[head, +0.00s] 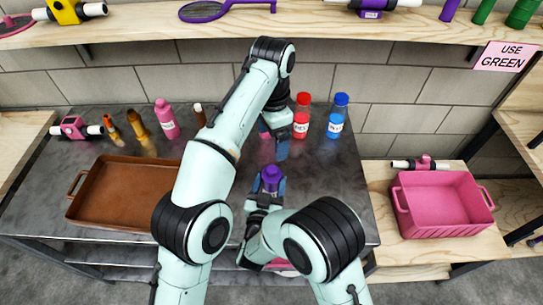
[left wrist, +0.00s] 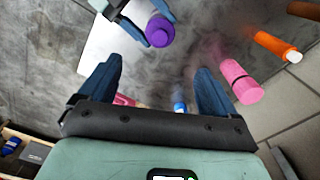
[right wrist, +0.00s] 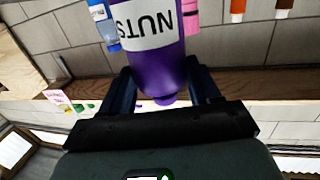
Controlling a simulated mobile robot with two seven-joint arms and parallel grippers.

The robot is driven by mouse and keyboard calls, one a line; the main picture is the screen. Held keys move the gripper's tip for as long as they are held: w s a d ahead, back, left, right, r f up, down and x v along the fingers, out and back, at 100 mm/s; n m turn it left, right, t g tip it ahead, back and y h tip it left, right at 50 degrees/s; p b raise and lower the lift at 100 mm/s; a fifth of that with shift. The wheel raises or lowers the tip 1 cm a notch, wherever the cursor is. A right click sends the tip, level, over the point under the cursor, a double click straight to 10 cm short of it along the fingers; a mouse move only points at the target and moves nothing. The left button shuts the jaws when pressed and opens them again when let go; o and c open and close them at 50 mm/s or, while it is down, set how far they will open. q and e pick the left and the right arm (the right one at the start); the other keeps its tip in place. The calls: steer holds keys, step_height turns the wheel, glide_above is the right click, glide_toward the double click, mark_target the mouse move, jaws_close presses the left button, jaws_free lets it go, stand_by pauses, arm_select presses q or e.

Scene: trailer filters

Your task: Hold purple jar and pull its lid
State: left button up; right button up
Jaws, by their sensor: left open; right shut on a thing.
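The purple jar (head: 271,176) is above the table, held in my right gripper (head: 266,196). In the right wrist view the jar (right wrist: 160,68) sits between both fingers, with its white NUTS label reading upside down. In the left wrist view the jar's purple top (left wrist: 160,32) shows at the upper middle, beside the right gripper's blue fingers. The seam between lid and jar is too small to make out. My left gripper (head: 279,140) is open and empty, behind the jar in the head view. Its spread fingers (left wrist: 155,92) are apart from the jar in the left wrist view.
A red bottle (head: 302,118) and blue bottle (head: 337,118) stand right of the left gripper. A pink bottle (head: 167,120) stands near the brown tray (head: 82,205) at left. A pink crate (head: 445,225) sits on the right shelf. The table's right front is bare.

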mark_target(271, 168)
arm_select(q)
step_height(271, 168, down, 13)
steer(key=n, duration=2.7)
steer(key=shift+a+f+n, duration=0.1)
steer(key=shift+f+n, duration=0.05)
steer(key=shift+n, duration=0.15)
steer(key=shift+c, duration=0.3)
steer(key=c, duration=1.2)
